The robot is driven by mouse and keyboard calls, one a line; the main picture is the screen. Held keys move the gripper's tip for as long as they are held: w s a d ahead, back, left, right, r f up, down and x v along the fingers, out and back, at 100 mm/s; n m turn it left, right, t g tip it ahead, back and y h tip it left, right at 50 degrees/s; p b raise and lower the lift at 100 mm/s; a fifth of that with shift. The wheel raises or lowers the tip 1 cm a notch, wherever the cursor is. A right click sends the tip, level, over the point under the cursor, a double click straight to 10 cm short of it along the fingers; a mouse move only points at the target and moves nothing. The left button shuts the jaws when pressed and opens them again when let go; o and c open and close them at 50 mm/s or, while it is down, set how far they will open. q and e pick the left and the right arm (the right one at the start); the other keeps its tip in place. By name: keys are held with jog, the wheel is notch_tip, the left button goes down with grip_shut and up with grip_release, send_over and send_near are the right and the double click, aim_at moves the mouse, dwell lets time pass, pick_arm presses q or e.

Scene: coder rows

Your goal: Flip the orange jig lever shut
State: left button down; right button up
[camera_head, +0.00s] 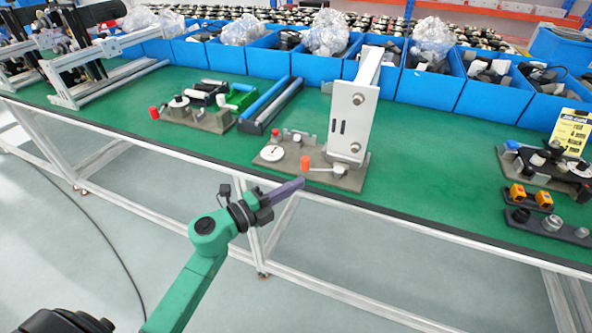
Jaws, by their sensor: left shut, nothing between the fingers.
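A jig (316,175) with a grey base and a tall white upright (352,115) stands near the front edge of the green bench. Its orange lever tip (305,163) sits at the end of a thin arm that runs right toward the upright. A red knob (275,132) and a round white dial (271,153) are on the same base. My left gripper (300,184) is shut and empty. In the picture it appears just below the orange tip, over the bench's front edge; the gap between them is hard to judge. My right gripper is not in view.
Another jig with a red knob (154,113) stands to the left, beside a blue and black rail block (268,105). Blue bins (432,90) line the back. A small box with orange buttons (531,197) is at right. The green bench top (440,170) right of the jig is clear.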

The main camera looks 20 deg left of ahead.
pick_arm(q)
jog(key=w, duration=0.4)
jog(key=shift+a, duration=0.35)
jog(key=shift+w+f, duration=0.1)
